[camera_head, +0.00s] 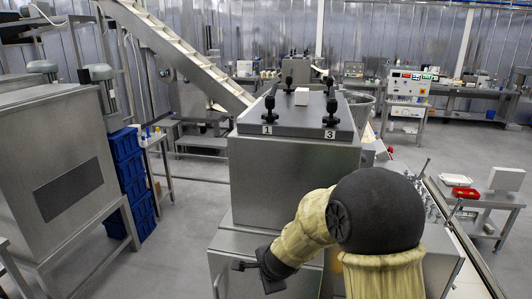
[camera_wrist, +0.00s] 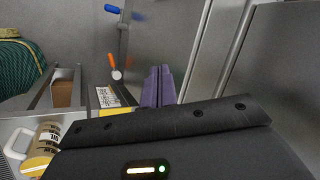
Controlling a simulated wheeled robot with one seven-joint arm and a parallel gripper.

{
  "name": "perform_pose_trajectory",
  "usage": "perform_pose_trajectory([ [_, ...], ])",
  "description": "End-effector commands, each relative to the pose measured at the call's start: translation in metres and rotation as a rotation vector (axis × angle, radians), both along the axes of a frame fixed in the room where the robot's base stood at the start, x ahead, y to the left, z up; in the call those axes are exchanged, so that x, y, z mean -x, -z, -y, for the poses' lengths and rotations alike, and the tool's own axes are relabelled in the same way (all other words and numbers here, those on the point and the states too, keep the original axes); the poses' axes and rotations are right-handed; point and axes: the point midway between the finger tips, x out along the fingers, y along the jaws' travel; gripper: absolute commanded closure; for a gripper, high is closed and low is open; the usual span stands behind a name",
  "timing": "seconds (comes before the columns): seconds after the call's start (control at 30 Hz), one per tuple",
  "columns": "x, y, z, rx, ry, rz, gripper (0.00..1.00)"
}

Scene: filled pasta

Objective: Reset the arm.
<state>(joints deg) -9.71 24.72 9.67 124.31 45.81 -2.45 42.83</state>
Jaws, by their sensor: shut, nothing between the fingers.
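My arm (camera_head: 380,215) fills the lower right of the head view, with a dark round joint and pale yellowish links. It bends down to the left in front of the steel machine (camera_head: 290,180).
In the wrist view, a labelled container (camera_wrist: 45,145), a white label (camera_wrist: 108,97), a blue handle (camera_wrist: 112,9) and a green woven thing (camera_wrist: 18,68) lie left. In the head view, blue crates (camera_head: 128,165) stand left and a small table with a red tray (camera_head: 464,193) right.

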Motion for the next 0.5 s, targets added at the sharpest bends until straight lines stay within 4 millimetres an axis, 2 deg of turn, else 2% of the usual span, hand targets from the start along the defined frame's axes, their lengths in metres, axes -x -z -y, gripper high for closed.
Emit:
perform_pose_trajectory([
  [0.03,0.015,0.000,0.018,0.071,-0.106,0.007,1.00],
  [0.17,0.058,-0.002,0.060,0.266,-0.415,0.000,1.00],
  [0.3,0.115,0.002,0.106,0.458,-0.744,-0.044,1.00],
  [0.4,0.153,0.006,0.135,0.565,-0.949,-0.086,1.00],
  [0.5,0.179,0.008,0.152,0.626,-1.085,-0.121,1.00],
])
